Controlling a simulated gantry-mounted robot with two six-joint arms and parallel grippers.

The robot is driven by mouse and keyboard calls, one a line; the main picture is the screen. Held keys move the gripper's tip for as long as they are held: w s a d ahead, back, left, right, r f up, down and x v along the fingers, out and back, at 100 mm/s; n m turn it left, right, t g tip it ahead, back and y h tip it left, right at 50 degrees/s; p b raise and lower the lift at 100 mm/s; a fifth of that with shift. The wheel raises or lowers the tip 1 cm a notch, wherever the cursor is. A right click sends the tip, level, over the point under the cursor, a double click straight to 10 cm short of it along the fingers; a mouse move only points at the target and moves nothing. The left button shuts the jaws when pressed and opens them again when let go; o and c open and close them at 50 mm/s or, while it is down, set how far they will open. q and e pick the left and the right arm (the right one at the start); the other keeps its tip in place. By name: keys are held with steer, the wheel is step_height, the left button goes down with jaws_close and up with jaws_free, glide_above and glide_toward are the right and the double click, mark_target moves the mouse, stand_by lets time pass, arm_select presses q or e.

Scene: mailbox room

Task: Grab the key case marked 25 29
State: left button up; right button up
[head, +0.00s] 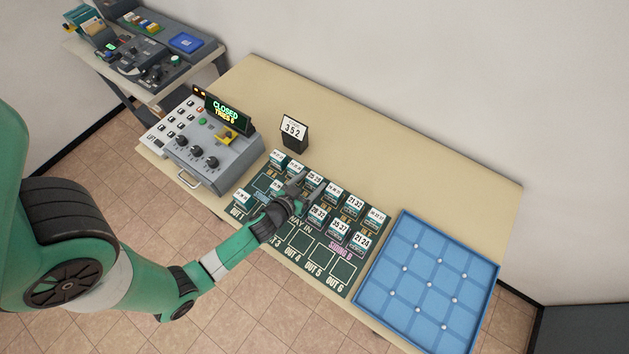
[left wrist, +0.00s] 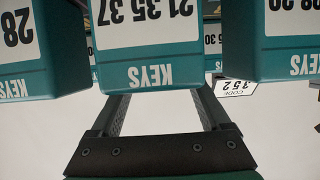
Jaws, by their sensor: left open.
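Several dark teal key cases with white number labels stand in rows on a dark green board (head: 290,240) in the head view. Most labels are too small to read surely there, and I cannot tell which case is marked 25 29. My left gripper (head: 302,190) is among the cases at the left part of the rows, open, with nothing seen held. In the left wrist view a case labelled about 21 35 37 (left wrist: 143,50), upside down, hides the ends of the open fingers (left wrist: 160,105). Cases on either side, left (left wrist: 30,60) and right (left wrist: 290,45), are partly cut off.
A grey control box (head: 205,140) with a CLOSED display (head: 227,112) stands left of the board. A black stand with a 352 card (head: 294,130) is behind it. A blue tray (head: 430,270) with an empty grid is to the right. The table's back right (head: 430,180) is clear.

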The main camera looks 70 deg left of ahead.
mark_target(314, 179)
arm_select(q)
steer(key=x, duration=0.2)
steer(key=shift+w+a, duration=0.15)
steer(key=shift+w, duration=0.1)
steer(key=c, duration=1.2)
steer(key=shift+r, duration=0.4)
step_height(314, 179, up, 3)
steer(key=p, duration=0.2)
steer(key=shift+f+p, duration=0.1)
steer(key=shift+p, duration=0.25)
steer(key=w+r+v, duration=0.1)
steer(key=v, duration=0.7)
steer(key=w+r+b+v, duration=0.1)
steer(key=r+v, duration=0.1)
steer(key=v, duration=0.6)
steer(key=shift+s+d, duration=0.2)
steer(key=shift+d, duration=0.35)
